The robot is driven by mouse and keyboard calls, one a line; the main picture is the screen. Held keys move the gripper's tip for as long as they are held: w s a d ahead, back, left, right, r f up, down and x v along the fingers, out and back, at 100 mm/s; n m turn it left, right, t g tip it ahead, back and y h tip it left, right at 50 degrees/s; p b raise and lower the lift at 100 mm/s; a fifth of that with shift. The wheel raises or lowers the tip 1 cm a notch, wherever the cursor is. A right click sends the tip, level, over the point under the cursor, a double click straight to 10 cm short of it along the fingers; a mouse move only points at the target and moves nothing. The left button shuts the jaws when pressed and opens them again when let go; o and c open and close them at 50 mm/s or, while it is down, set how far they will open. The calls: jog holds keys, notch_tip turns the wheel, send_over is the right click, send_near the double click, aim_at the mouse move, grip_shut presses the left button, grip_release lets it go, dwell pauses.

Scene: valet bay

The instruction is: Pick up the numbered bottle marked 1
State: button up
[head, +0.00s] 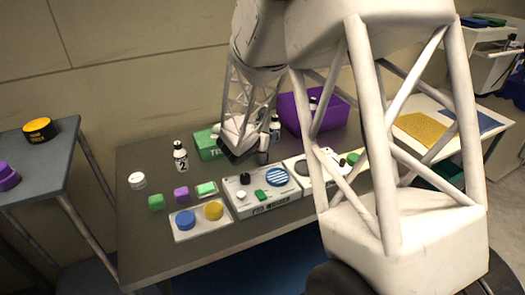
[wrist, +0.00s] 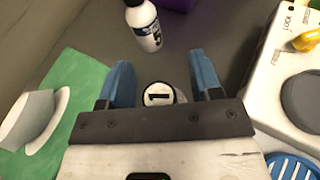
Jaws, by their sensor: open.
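In the wrist view, a round white top marked 1 with a dark rim, the bottle marked 1 (wrist: 158,95), shows between the two blue fingers of my gripper (wrist: 160,82). The fingers stand apart on either side of it, and I cannot tell whether either touches it. The rest of this bottle is hidden below the gripper body. In the head view my gripper (head: 250,152) is low over the table, beside the green box, and the bottle is hard to make out there.
Another white bottle with a black cap (wrist: 146,28) stands just beyond; a bottle marked 2 (head: 181,160) stands left. A green box (head: 207,144) is left of my gripper, a purple bin (head: 333,118) behind, and a control panel (head: 252,208) in front.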

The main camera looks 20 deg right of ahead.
jog(key=shift+c, duration=0.2)
grip_shut()
dwell(0.3)
jog(key=shift+r, duration=0.1)
notch_tip(320, 180, up, 10)
dwell(0.7)
dwell(0.5)
